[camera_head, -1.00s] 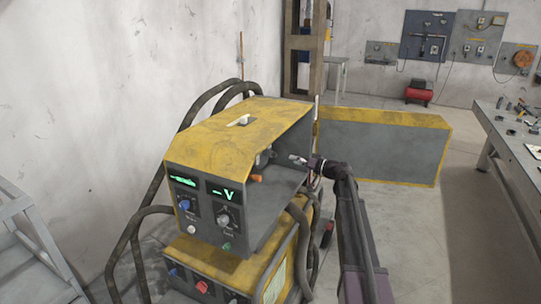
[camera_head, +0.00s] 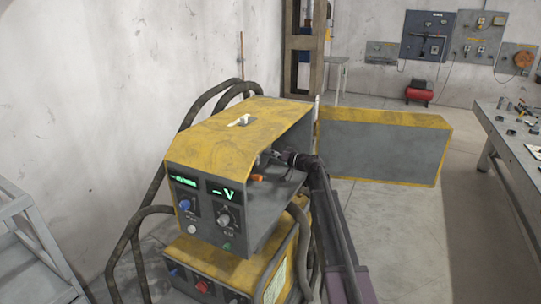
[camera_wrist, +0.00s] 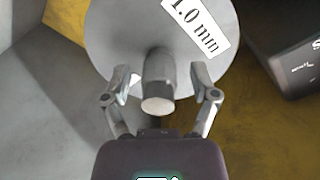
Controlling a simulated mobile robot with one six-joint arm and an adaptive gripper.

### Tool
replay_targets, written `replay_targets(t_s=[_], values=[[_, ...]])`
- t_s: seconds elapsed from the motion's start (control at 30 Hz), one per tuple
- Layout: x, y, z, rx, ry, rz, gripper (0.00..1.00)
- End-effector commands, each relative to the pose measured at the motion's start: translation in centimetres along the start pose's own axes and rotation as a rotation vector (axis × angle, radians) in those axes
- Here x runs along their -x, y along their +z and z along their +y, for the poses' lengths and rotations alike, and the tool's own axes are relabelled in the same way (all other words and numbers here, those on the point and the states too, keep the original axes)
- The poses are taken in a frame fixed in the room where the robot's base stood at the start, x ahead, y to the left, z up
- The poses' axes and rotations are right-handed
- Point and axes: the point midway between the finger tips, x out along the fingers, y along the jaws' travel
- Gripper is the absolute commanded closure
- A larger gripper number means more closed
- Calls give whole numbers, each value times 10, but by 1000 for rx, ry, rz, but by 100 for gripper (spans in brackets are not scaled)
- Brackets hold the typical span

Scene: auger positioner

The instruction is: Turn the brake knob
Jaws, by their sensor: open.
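In the wrist view a grey cylindrical knob (camera_wrist: 158,82) sticks out from the middle of a round light-grey disc (camera_wrist: 115,45) with a "1.0 mm" label. I take this to be the brake knob on a wire spool. My gripper (camera_wrist: 160,90) is open, with one finger on each side of the knob and small gaps showing. In the head view my gripper (camera_head: 280,155) reaches into the open side of the yellow and grey machine (camera_head: 225,135). The knob cannot be made out in the head view.
An orange part (camera_head: 258,178) sits inside the machine's opening below my gripper. A dark box (camera_wrist: 295,50) stands right of the disc in the wrist view. The opening's top edge lies close above my arm. A low grey and yellow block (camera_head: 385,150) stands behind.

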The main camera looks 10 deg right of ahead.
Motion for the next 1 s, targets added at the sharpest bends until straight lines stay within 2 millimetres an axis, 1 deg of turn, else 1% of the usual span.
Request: replay_targets(t_s=[0.2,0.23,0.27,0.3,0.37,0.4,0.47,0.5,0.77,1.0], values=[[0,0,0,0,0,0,23],[0,0,0,0,0,0,26],[0,0,0,0,0,0,35],[0,0,0,0,0,0,47],[0,0,0,0,1,0,65],[0,0,0,0,1,1,77],[0,0,0,0,1,1,95],[0,0,0,0,0,1,100],[0,0,0,-9,1,1,100],[0,-1,0,-74,2,-1,100]])
